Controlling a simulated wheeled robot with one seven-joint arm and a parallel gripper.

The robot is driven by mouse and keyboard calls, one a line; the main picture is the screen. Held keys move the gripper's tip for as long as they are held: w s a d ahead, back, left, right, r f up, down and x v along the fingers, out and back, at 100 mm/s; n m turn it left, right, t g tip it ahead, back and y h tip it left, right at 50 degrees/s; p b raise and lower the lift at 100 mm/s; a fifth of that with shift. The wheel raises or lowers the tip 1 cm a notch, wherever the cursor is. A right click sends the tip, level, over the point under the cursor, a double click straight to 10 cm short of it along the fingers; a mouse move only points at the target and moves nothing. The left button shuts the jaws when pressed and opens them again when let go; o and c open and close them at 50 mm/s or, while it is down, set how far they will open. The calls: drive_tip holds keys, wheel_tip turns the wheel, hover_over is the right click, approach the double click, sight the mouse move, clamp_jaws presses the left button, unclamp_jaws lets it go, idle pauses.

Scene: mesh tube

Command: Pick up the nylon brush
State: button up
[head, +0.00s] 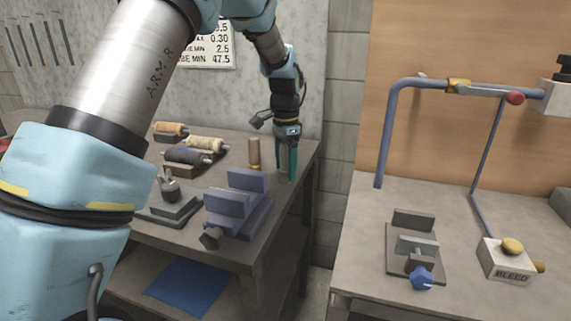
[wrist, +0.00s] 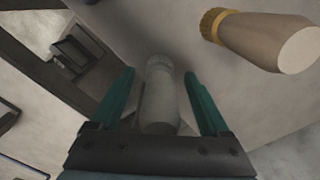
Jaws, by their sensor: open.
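My gripper (head: 286,178) points down over the right end of the left workbench. In the wrist view its two green fingers (wrist: 160,74) are spread apart. A pale grey, round-bodied piece (wrist: 160,100), which looks like the nylon brush, stands between the fingers with a gap on each side. In the head view the fingers partly hide this grey piece. A tan handle-like cylinder with a brass-coloured band (wrist: 262,40) is beside the right finger, outside the jaws. It also stands upright on the bench in the head view (head: 254,153), left of my gripper.
A blue-grey vise (head: 240,205) sits close in front of my gripper. Several rollers (head: 188,156) lie at the bench's back left. A second bench (head: 350,225) on the right holds a pipe frame, a small clamp and a box marked BLEED (head: 506,262). A gap separates the benches.

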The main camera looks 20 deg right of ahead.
drive_tip(key=shift+f, duration=0.5)
clamp_jaws()
